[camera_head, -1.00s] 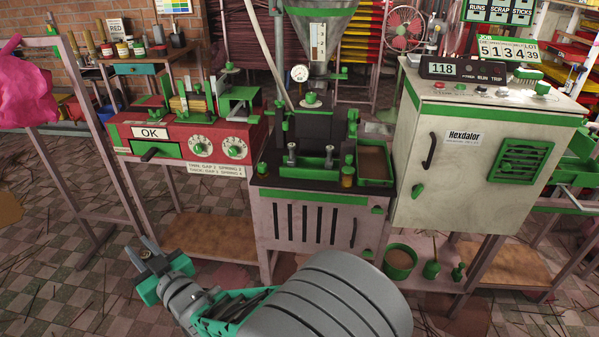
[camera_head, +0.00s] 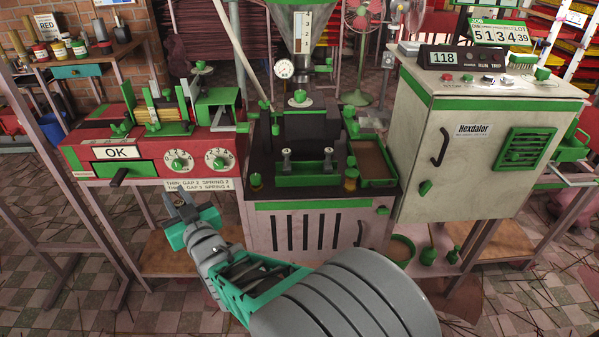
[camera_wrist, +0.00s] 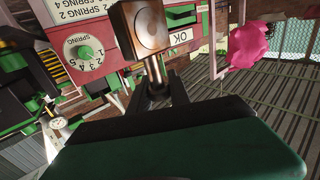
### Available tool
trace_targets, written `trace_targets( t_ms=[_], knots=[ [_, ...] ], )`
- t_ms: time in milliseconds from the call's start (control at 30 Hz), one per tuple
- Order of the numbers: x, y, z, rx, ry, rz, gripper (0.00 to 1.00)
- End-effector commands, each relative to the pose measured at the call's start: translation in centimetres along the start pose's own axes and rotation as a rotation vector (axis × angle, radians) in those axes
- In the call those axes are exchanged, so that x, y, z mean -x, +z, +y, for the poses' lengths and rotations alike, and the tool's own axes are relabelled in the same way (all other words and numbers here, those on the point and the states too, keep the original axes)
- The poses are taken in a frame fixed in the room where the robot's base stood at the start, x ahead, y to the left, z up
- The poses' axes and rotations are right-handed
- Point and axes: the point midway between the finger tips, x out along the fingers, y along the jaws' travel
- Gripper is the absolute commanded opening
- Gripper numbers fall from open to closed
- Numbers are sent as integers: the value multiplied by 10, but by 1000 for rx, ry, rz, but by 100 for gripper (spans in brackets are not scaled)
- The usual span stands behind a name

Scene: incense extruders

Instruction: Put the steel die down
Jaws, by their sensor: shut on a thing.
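My gripper (camera_head: 182,203) is at the lower left of the head view, in front of the red machine and below its dials. In the wrist view my gripper (camera_wrist: 165,92) is shut on the steel die (camera_wrist: 146,30). In the head view the die is too small to make out clearly.
The red machine (camera_head: 80,160) with an OK sign stands left. The extruder with a dark top (camera_head: 270,190) and two upright posts is central. A white Hexdalor cabinet (camera_head: 470,190) stands right. A low wooden shelf (camera_head: 172,250) lies beyond my gripper. A pink bag (camera_wrist: 250,42) shows in the wrist view.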

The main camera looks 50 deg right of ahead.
Motion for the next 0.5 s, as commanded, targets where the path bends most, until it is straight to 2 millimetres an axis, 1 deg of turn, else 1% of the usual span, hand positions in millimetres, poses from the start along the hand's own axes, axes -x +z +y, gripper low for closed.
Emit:
trace_targets(
  t_ms=[33, 67, 100, 167, 200, 267, 300, 400, 500],
  knots=[
    [0, -19, 32, 1, 68, 10, 0],
    [1, -26, 50, 2, 106, 10, 0],
    [4, -36, 75, 3, 160, 12, 0],
    [11, -52, 112, 4, 241, 13, 0],
    [18, -63, 137, 5, 297, 15, 0],
    [31, -78, 173, 6, 378, 15, 0],
    [41, -87, 194, 6, 426, 15, 0],
    [65, -106, 234, 4, 524, 8, 0],
    [82, -118, 258, 3, 586, 2, 0]
  ],
)
